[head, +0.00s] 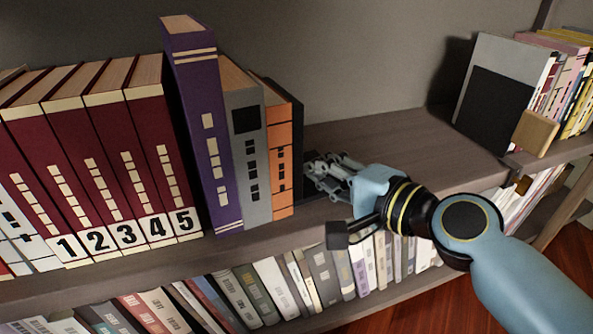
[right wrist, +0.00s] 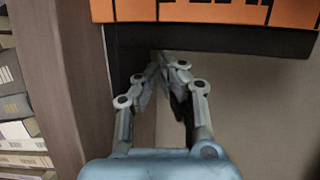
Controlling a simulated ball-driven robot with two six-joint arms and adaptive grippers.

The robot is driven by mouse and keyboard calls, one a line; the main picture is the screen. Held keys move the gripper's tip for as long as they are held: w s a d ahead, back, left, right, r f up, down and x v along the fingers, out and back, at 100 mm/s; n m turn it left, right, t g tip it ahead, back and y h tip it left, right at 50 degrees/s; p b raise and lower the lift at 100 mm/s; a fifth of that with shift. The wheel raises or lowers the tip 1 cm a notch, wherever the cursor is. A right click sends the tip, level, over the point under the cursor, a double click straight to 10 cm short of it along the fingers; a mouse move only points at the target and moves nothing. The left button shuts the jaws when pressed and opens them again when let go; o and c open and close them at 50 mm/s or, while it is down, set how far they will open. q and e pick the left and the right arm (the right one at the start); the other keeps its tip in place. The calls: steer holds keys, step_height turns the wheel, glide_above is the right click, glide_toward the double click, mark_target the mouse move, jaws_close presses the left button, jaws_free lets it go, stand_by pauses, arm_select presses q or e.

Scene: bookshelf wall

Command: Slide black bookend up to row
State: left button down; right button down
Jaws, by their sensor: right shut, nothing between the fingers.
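The black bookend (head: 298,150) stands upright at the right end of the left row, close against the orange book (head: 279,155); no clear gap shows. The row also holds a grey book (head: 248,150), a tall purple book (head: 203,130) and dark red volumes (head: 103,165) numbered 1 to 5. My right gripper (head: 313,170) is shut and empty, just right of the bookend, its fingers pointing at it. In the right wrist view, the shut fingers (right wrist: 168,66) are close to the dark bookend (right wrist: 225,40); I cannot tell if they touch. My left gripper is out of view.
The shelf board (head: 400,145) is bare right of my gripper. Farther right stand another book row, a dark panel (head: 492,112) and a tan block (head: 535,133). A lower shelf holds many books (head: 325,275) below my right arm.

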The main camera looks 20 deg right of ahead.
steer(key=shift+a, duration=0.5)
steer(key=shift+d, duration=0.1)
steer(key=shift+d, duration=1.85)
